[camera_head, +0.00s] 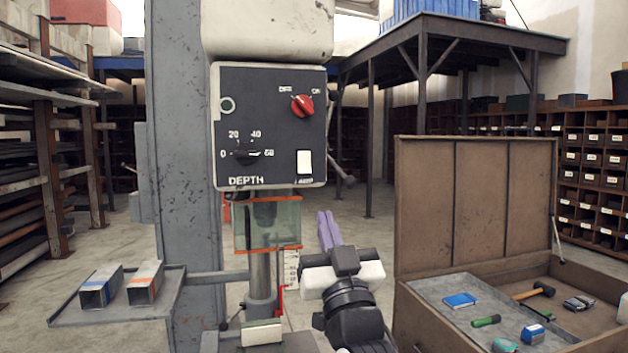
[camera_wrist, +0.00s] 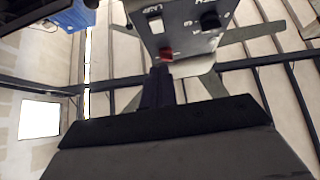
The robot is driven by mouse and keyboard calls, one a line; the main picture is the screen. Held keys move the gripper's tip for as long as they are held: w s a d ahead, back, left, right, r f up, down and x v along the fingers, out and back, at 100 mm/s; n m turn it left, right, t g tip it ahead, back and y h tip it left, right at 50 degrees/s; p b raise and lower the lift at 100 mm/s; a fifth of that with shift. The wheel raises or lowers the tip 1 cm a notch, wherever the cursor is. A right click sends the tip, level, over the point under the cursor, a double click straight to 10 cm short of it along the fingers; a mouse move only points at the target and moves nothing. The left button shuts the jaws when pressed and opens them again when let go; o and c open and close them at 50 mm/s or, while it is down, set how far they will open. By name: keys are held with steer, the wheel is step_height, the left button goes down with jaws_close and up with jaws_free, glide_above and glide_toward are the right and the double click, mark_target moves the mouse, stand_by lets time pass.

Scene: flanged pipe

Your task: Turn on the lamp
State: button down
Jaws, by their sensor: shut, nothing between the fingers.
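The drill press control panel (camera_head: 268,125) faces me in the head view. A white rocker switch (camera_head: 304,162) sits at its lower right, above a small label too blurred to read surely. A red OFF/ON knob (camera_head: 302,105) is at the upper right. My gripper (camera_head: 326,215) is below and slightly right of the panel, with its purple fingers shut, empty and pointing up. In the wrist view, the fingers (camera_wrist: 160,72) point toward the panel (camera_wrist: 188,28), and the red knob (camera_wrist: 166,54) shows just past their tips.
A black depth knob (camera_head: 244,153) is on the panel's left. Below hangs a clear guard (camera_head: 268,225) with orange edges. A side tray (camera_head: 75,313) holds two metal tubes. An open wooden toolbox (camera_head: 472,205) stands at the right.

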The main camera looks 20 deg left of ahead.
mark_target(305, 166)
steer(key=p+x, duration=0.1)
steer(key=x, duration=0.3)
steer(key=f+p+x, duration=0.1)
steer(key=p+x, duration=0.1)
steer(key=x, duration=0.2)
steer(key=w+p+x, duration=0.1)
steer(key=p+x, duration=0.1)
steer(key=x, duration=0.2)
steer(key=shift+a+f, duration=0.15)
steer(key=shift+a, duration=0.1)
steer(key=shift+w+a+f+p, duration=0.2)
steer(key=shift+w+a+p, duration=0.1)
steer(key=shift+w+a, duration=0.15)
steer(key=shift+w+f, duration=0.1)
steer(key=shift+w, duration=0.05)
